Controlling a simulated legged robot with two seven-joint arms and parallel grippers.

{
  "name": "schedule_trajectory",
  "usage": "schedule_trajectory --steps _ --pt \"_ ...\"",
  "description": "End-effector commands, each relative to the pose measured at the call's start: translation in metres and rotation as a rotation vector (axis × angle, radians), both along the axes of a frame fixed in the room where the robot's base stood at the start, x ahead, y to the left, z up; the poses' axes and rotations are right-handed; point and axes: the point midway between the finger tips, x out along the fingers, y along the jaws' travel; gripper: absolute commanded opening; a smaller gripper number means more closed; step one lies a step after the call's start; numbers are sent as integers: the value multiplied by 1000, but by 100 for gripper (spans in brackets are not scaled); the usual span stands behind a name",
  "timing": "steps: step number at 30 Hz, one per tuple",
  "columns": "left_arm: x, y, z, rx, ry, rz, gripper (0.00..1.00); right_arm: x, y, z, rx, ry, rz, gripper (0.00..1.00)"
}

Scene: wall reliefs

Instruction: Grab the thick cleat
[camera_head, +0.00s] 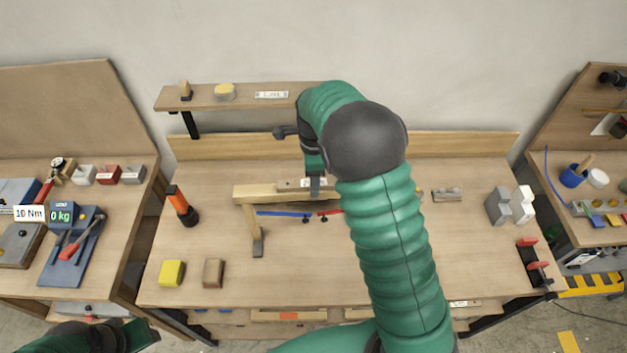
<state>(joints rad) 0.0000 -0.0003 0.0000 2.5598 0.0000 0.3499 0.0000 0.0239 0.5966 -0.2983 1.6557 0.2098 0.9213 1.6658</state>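A pale wooden bar (260,192) stands raised on a support above the middle bench. A short brown wooden strip (290,184) with small dark marks lies on top of it; it may be the thick cleat, but I cannot tell for sure. My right gripper (315,186) points down at the strip's right end, and its fingers overlap it in the picture. I cannot tell whether they are closed on it. My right arm hides the bar's right part. My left gripper (142,336) is at the bottom left, away from the bench top, with its fingers unclear.
An orange-and-black tool (181,206) stands left of the bar. A yellow block (171,273) and a brown block (213,273) lie at the front left. A small wooden-and-grey piece (447,194) and grey blocks (498,207) are on the right. A shelf (240,101) hangs behind.

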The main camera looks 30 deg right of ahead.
Motion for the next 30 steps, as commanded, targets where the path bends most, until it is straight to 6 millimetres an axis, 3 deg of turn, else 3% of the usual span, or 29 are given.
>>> schedule_trajectory --steps 7,19,30 --pt "0 0 0 0 1 0 36 0 0 -4 0 -2 1 53" --pt "0 0 0 0 1 0 36 0 0 -4 0 -1 0 0" --pt "0 0 0 0 0 0 36 0 0 -3 0 -2 1 0"
